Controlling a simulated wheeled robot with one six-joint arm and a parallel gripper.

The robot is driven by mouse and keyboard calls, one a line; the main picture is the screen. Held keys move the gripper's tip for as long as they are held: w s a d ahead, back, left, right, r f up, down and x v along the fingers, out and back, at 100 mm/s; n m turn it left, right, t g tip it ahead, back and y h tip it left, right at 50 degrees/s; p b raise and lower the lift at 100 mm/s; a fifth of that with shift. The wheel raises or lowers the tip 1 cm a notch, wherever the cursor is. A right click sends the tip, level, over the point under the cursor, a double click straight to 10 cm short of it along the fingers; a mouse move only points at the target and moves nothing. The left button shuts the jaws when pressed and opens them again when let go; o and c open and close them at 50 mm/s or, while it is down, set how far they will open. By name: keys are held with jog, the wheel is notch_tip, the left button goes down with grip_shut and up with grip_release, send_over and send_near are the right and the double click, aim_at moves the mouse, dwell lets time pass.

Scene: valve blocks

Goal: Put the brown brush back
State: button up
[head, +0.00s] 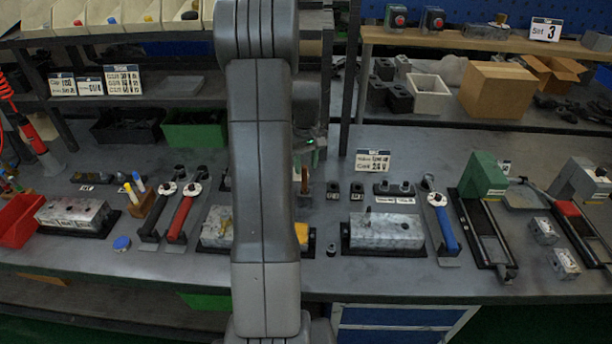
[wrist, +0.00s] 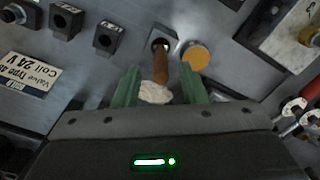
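The brown brush (wrist: 160,68) shows in the wrist view with its pale bristles (wrist: 155,92) toward me. The far end of its handle meets the dark opening of a small grey holder (wrist: 158,40). My gripper (wrist: 160,82) is open, with one green finger on each side of the brush and a visible gap on both sides. In the head view the brush (head: 304,180) stands about upright on the bench just right of my arm, which hides part of that area.
A yellow disc (wrist: 195,57) lies right beside the holder. Small black blocks (wrist: 108,38) and a valve label card (wrist: 28,74) are to its left in the wrist view. A grey valve block (head: 385,231) and a blue-handled tool (head: 445,226) stand right of my arm.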

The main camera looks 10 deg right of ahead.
notch_tip(320, 180, up, 7)
jog(key=shift+f, duration=0.2)
